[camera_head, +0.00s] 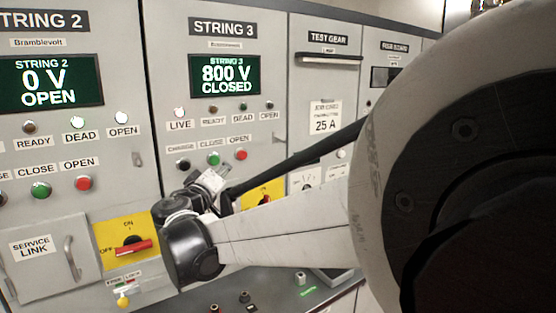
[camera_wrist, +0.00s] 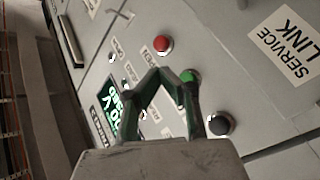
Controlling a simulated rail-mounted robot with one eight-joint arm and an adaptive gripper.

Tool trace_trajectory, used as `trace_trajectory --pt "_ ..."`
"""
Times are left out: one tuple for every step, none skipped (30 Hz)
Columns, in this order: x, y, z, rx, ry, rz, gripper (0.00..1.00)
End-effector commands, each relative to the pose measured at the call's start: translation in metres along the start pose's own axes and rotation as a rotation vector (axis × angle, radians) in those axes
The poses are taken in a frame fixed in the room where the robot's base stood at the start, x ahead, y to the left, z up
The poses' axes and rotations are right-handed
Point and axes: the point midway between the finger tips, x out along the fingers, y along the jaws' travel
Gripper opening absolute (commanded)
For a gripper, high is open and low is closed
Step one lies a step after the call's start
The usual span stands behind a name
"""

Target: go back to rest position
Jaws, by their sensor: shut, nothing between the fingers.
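My gripper (camera_wrist: 170,74) shows in the wrist view with its two fingers drawn in towards each other and nothing held. Behind it are a red button (camera_wrist: 162,44), a green button (camera_wrist: 190,78) and a black button (camera_wrist: 220,124) on a grey panel. I cannot tell whether the fingertips touch the panel. In the head view my arm reaches across in front of the STRING 3 cabinet, and its wrist hides part of the lower panel. The STRING 3 display (camera_head: 225,75) reads 800 V CLOSED. The fingers cannot be made out clearly there.
The STRING 2 display (camera_head: 49,83) reads 0 V OPEN. Below it are a red-handled switch (camera_head: 128,247) on a yellow plate and a service link door (camera_head: 45,260) with a handle. A TEST GEAR cabinet (camera_head: 325,75) stands right. A dark ledge (camera_head: 200,297) runs below.

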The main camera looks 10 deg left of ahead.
Motion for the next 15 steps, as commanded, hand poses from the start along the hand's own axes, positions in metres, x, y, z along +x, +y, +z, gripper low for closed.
trace_trajectory --pt "0.000 0.000 0.000 0.000 0.000 0.000 0.00" --pt "0.000 0.000 0.000 0.000 0.000 0.000 0.00" --pt "0.000 0.000 0.001 0.001 -0.001 -0.001 0.00" --pt "0.001 0.000 0.002 0.003 -0.004 -0.002 0.00" --pt "0.002 0.001 0.004 0.007 -0.010 -0.006 0.00" --pt "0.004 0.002 0.010 0.015 -0.023 -0.013 0.00" --pt "0.007 0.003 0.016 0.026 -0.037 -0.022 0.00" --pt "0.010 0.004 0.024 0.038 -0.056 -0.033 0.00" --pt "0.015 0.005 0.036 0.062 -0.086 -0.053 0.00" --pt "0.018 0.007 0.047 0.083 -0.112 -0.070 0.00" --pt "0.022 0.008 0.059 0.107 -0.141 -0.088 0.00" --pt "0.027 0.011 0.076 0.143 -0.184 -0.115 0.00" --pt "0.029 0.015 0.090 0.173 -0.217 -0.136 0.00" --pt "0.031 0.021 0.105 0.200 -0.252 -0.154 0.00" --pt "0.030 0.032 0.126 0.232 -0.299 -0.175 0.00"
